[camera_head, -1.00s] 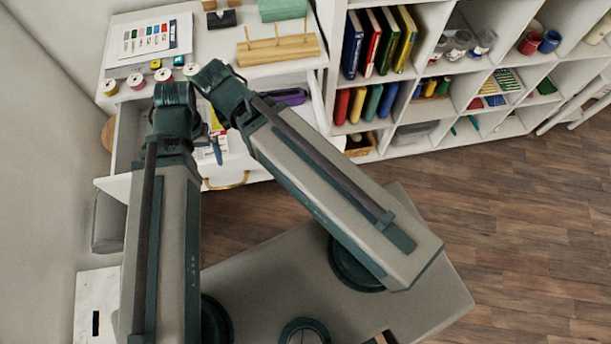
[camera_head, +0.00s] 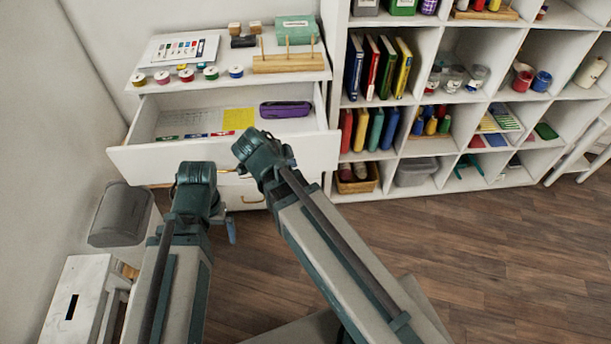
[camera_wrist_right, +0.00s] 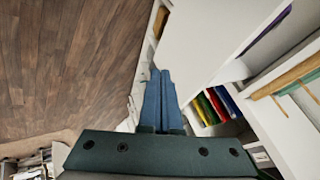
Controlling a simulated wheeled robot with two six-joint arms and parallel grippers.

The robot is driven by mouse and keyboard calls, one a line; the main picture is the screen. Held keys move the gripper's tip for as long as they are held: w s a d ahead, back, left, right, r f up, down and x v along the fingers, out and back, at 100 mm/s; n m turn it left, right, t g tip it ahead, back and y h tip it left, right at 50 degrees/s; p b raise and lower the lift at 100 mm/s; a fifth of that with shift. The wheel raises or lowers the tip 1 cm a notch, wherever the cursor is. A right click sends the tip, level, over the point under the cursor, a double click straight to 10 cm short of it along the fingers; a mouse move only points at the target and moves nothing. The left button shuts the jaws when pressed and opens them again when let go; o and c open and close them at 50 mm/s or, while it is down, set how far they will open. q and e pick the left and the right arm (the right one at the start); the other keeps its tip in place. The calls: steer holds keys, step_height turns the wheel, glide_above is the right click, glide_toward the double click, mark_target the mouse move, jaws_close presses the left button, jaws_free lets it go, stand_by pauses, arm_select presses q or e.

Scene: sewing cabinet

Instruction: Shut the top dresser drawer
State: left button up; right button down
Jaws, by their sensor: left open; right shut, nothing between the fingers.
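The top dresser drawer (camera_head: 140,163) stands pulled out from the white dresser (camera_head: 318,85) in the head view. A purple pouch (camera_head: 286,109), a yellow note (camera_head: 238,119) and paper cards lie inside it. My left gripper (camera_head: 231,229) is mostly hidden by its own arm. A blue finger shows below and in front of the drawer. My right gripper is hidden behind its wrist in the head view. In the right wrist view its two blue fingers (camera_wrist_right: 160,95) are shut together and empty, in front of a white panel (camera_wrist_right: 205,45). I cannot tell whether they touch it.
Thread spools (camera_head: 210,73), a wooden peg rack (camera_head: 289,62) and a green box (camera_head: 296,30) stand on the dresser top. A white cube shelf (camera_head: 440,102) adjoins it on the right. A grey bin (camera_head: 122,214) and white stool (camera_head: 78,290) stand at left. Wooden floor (camera_head: 500,250) is clear at right.

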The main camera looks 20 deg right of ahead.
mark_target(296, 105)
steer(key=b+x, duration=0.2)
steer(key=x, duration=0.1)
steer(key=w+b+x, duration=0.1)
steer(key=b+x, duration=0.2)
steer(key=x, duration=0.1)
steer(key=w+r+b+x, duration=0.1)
steer(key=b+x, duration=0.2)
steer(key=x, duration=0.1)
steer(key=shift+w+d+f, duration=0.1)
steer(key=shift+d+f, duration=0.05)
steer(key=shift+d, duration=0.05)
steer(key=shift+w+d, duration=0.2)
steer(key=shift+w, duration=0.45)
steer(key=w+d, duration=0.2)
steer(key=w, duration=0.7)
steer(key=w+d, duration=0.3)
steer(key=w, duration=0.6)
steer(key=w+d, duration=0.3)
steer(key=w, duration=0.6)
steer(key=shift+w, duration=0.65)
steer(key=shift+w+d, duration=0.1)
